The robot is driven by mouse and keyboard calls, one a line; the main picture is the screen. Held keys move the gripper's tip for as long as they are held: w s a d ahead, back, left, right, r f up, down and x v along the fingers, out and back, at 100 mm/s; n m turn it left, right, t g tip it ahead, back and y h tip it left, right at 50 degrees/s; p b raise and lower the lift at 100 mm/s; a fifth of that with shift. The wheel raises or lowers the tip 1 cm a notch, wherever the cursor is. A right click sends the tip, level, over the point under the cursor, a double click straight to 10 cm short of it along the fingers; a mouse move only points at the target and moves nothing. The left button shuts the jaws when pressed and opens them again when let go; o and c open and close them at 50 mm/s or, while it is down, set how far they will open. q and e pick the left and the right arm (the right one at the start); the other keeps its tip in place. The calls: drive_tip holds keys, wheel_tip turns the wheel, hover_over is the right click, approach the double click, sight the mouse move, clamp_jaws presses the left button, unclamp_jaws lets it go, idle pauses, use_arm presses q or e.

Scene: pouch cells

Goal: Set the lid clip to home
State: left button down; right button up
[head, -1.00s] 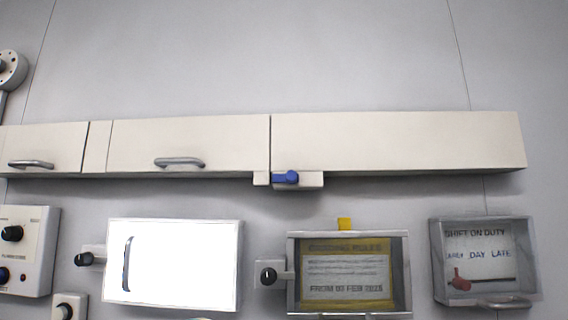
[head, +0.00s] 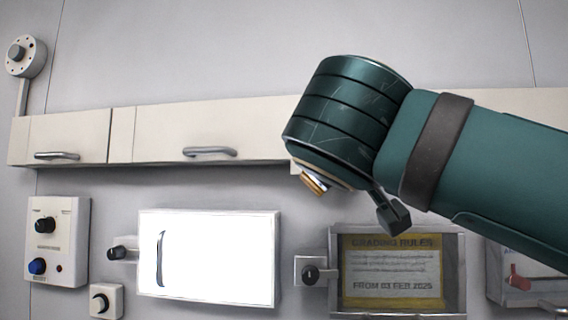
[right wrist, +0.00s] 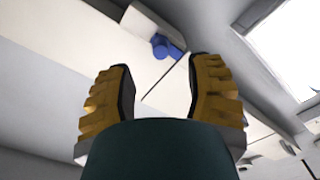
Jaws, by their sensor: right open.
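The lid clip appears to be the blue clip (right wrist: 165,47) on a pale base plate at the cabinet's edge, near the seam between two cabinet fronts. In the right wrist view it shows just beyond my fingertips, above the gap between them. In the head view my right arm covers it. My right gripper (right wrist: 160,88) is open, its two yellow ridged fingers apart with nothing between them. In the head view only a small part of the fingers shows below the dark green wrist. My left gripper is not in view.
The long cream wall cabinet (head: 65,130) has grey handles (head: 210,152). Below it are a control box (head: 57,243), a bright white panel (head: 208,257) with a black knob beside it, and a framed notice (head: 392,270) with another knob (head: 310,274).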

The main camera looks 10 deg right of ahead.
drive_tip(key=p+x, duration=0.1)
drive_tip(key=x, duration=0.6)
